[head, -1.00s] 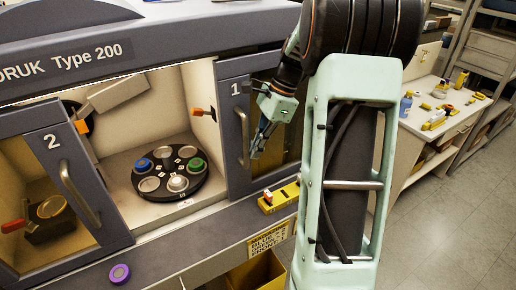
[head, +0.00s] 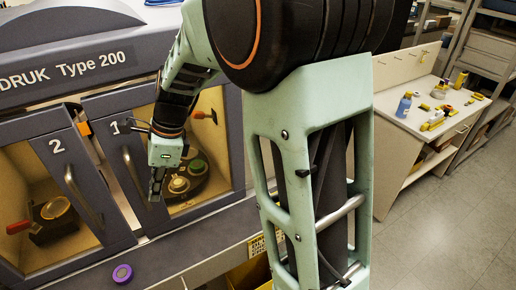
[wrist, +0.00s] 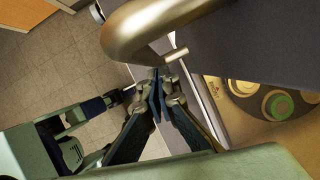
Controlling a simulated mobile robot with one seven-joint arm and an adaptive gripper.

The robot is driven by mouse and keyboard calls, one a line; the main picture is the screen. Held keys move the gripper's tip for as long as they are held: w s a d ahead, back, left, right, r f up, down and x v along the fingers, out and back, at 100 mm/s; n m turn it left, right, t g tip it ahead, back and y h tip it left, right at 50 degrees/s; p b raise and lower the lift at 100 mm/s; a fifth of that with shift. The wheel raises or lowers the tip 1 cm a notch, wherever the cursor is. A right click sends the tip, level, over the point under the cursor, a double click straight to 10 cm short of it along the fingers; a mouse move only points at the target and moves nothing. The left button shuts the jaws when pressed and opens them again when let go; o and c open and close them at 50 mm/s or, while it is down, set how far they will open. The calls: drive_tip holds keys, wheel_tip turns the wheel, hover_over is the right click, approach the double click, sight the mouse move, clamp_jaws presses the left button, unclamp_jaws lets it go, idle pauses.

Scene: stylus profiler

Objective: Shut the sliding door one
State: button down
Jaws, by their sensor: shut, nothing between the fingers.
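Sliding door one (head: 110,150) is a grey-framed, windowed door marked "1", with a curved metal handle (head: 133,174). It stands beside door two (head: 59,190), with a narrow strip between their frames showing at the top. The turntable with coloured pots (head: 190,180) shows through door one's window, partly hidden by my arm. My gripper (head: 155,192) is shut and empty, just right of the handle. In the wrist view the fingertips (wrist: 161,84) are close to the handle (wrist: 150,25); I cannot tell whether they touch it.
A purple round piece (head: 122,273) lies on the ledge in front of the doors. A side bench (head: 410,142) with bottles and yellow items stands at the right. Open floor (head: 440,220) lies in front of it. My arm hides part of the machine's right side.

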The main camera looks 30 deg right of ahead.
sight(142, 190)
drive_tip(key=shift+s+a, duration=0.1)
drive_tip(key=shift+a, duration=1.6)
drive_tip(key=shift+r, duration=0.1)
drive_tip(key=d+r, duration=0.8)
drive_tip(key=r, duration=0.1)
drive_tip(key=shift+s+d, duration=0.2)
drive_tip(key=shift+s, duration=0.2)
